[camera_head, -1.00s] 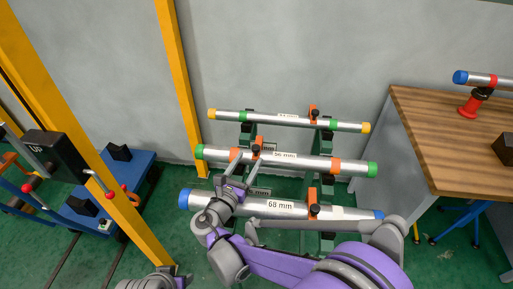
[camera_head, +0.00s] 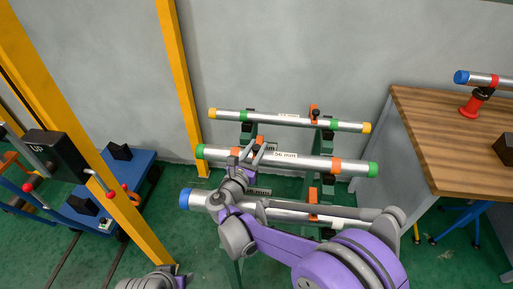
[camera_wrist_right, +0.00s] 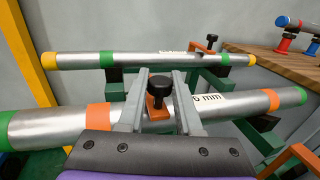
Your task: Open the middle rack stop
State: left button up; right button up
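The middle rack pipe (camera_head: 215,154) has green end caps and orange bands, and shows in the right wrist view (camera_wrist_right: 60,127) too. Its rack stop (camera_head: 260,140) is orange with a black knob; in the right wrist view the stop (camera_wrist_right: 157,110) stands at the pipe with the knob (camera_wrist_right: 160,86) on top. My right gripper (camera_head: 256,153) is over the middle pipe. In the right wrist view its two fingers (camera_wrist_right: 160,74) are apart, one on each side of the knob; whether they touch it I cannot tell. My left gripper does not show clearly.
The far pipe (camera_head: 270,119) with its orange stop (camera_head: 314,112) lies behind. The near pipe (camera_head: 196,200), blue-capped, lies under my right arm. A yellow post (camera_head: 180,85) stands left, a wooden bench (camera_head: 440,130) right.

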grip_shut()
dwell(1.0)
